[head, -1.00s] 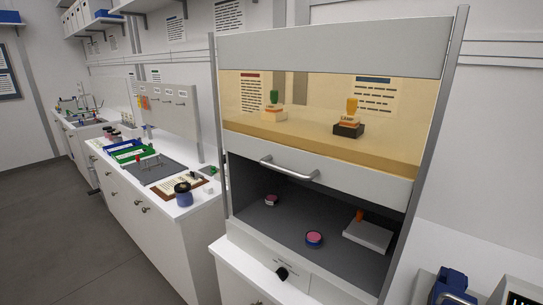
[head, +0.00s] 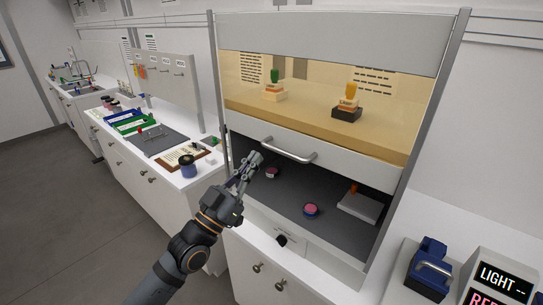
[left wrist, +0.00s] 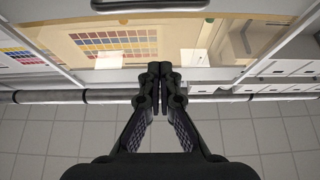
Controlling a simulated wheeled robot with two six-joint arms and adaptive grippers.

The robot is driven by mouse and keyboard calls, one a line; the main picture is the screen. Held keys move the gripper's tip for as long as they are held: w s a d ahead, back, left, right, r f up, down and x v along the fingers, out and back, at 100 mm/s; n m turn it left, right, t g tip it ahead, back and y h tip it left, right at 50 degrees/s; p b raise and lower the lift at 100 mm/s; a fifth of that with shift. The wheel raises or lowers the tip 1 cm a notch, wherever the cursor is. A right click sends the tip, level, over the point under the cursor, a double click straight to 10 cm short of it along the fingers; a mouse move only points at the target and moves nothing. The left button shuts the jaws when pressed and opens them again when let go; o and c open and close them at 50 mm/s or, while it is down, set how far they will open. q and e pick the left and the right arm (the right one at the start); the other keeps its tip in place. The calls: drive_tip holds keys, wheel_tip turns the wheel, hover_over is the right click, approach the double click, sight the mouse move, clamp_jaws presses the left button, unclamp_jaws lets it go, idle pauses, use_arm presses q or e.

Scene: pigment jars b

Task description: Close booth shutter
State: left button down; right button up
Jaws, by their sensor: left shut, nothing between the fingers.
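The booth shutter (head: 330,90) is a tinted amber pane in a pale frame, and its lower edge stands above the booth floor, leaving an open gap. A metal bar handle (head: 288,152) is on its lower rail. It also shows as a dark bar at the top of the left wrist view (left wrist: 150,3). My left gripper (head: 256,158) is shut and empty, in front of the booth opening, left of the handle and apart from it. Its fingers meet in the left wrist view (left wrist: 159,68). My right gripper is not in view.
Two pink-lidded jars (head: 311,209) (head: 272,173) and a pale block (head: 359,207) stand on the dark booth floor (head: 290,196). A blue device (head: 427,268) and a display reading "LIGHT" (head: 505,280) are at the lower right. A cluttered side counter (head: 205,177) runs along the left.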

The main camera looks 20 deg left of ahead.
use_arm(q)
drive_tip(key=w+d+b, duration=0.2)
drive_tip(key=w+b, duration=0.3)
drive_tip(key=w, duration=0.1)
drive_tip(key=shift+w+d+f, duration=0.2)
drive_tip(key=shift+w+d, duration=0.05)
drive_tip(key=shift+w, duration=0.15)
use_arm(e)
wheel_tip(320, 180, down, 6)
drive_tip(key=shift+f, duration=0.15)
